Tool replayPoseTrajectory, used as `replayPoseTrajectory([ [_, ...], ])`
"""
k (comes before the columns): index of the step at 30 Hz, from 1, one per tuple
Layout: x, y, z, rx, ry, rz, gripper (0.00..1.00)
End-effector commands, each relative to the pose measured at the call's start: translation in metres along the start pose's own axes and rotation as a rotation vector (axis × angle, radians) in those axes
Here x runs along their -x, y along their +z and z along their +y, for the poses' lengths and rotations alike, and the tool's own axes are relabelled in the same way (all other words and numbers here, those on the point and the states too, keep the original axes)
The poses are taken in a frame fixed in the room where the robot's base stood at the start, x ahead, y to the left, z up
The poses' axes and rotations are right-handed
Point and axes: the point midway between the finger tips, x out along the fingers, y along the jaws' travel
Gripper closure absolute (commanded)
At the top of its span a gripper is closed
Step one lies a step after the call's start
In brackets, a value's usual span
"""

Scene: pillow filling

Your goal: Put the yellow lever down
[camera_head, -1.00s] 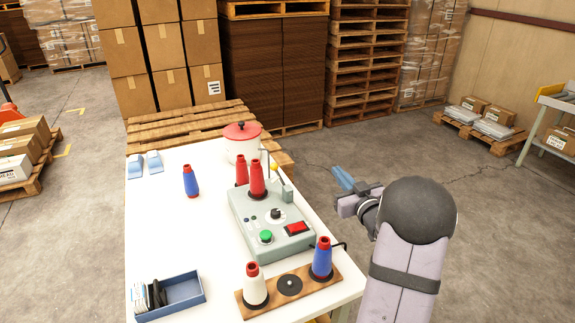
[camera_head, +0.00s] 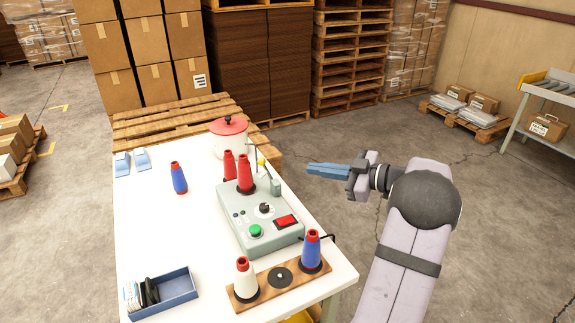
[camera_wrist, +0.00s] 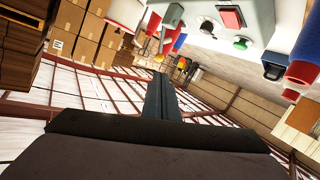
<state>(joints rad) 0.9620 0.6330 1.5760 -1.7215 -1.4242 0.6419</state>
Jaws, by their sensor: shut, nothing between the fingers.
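The yellow lever knob (camera_head: 261,161) shows at the back right of the grey-green control box (camera_head: 262,240), beside an upright post. It is small, and whether the lever is up or down is hard to tell. The wrist view also shows the yellow knob (camera_wrist: 173,32), seen upside down beyond my fingers. My gripper (camera_head: 310,168) is shut and empty. It points left, to the right of the lever and apart from it, level with the back of the box. In the wrist view the shut blue fingers (camera_wrist: 160,85) reach up the middle.
Red cones (camera_head: 245,174) stand on the box's back. A white pot with a red lid (camera_head: 229,127) is behind it. A wooden board (camera_head: 258,292) with white and blue cones lies in front. A blue tray (camera_head: 177,298) is at front left. The space right of the table is free.

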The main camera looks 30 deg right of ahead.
Motion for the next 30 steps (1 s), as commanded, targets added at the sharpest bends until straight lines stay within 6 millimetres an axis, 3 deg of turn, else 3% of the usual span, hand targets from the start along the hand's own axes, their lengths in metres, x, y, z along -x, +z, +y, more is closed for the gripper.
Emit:
replayPoseTrajectory([
  [8,-0.026,-0.002,0.000,-0.001,-0.003,0.001,1.00],
  [21,-0.102,-0.002,0.000,-0.001,-0.002,0.001,1.00],
  [30,-0.133,-0.001,0.001,0.000,0.002,0.000,1.00],
])
